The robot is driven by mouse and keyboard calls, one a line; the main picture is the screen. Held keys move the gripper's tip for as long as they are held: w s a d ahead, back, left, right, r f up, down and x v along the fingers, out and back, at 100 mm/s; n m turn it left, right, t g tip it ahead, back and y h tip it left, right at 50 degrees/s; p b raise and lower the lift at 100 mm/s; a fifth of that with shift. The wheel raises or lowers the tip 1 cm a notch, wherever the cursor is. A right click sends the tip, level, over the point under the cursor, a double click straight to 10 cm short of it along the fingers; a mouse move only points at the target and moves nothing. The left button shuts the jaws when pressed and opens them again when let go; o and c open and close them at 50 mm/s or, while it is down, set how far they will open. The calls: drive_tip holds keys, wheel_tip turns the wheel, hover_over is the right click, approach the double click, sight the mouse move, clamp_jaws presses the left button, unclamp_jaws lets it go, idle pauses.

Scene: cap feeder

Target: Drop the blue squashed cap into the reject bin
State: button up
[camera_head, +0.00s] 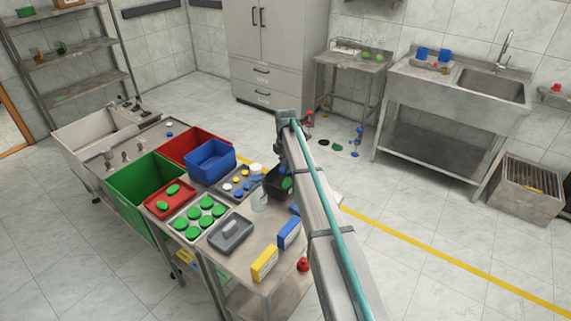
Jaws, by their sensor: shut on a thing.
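My arm reaches over the table from the lower right, and my gripper (282,164) hangs down near the black bin (271,188). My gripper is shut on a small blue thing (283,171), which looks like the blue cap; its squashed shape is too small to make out. It appears just above or at the rim of the black bin. A green piece (287,183) shows in that bin, partly hidden by my arm. No label shows which container is the reject bin. The fingertips are hard to see.
Left of the black bin are a grey tray with small white, yellow and blue caps (237,184), a blue bin (211,160), a red bin (190,142) and a green bin (146,185). A clear bottle (260,200) and a tray of green caps (198,218) stand nearby.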

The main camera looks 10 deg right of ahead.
drive_tip(key=o, duration=0.8)
drive_tip(key=shift+c, duration=0.2)
wheel_tip(320, 180, up, 12)
idle(0.3)
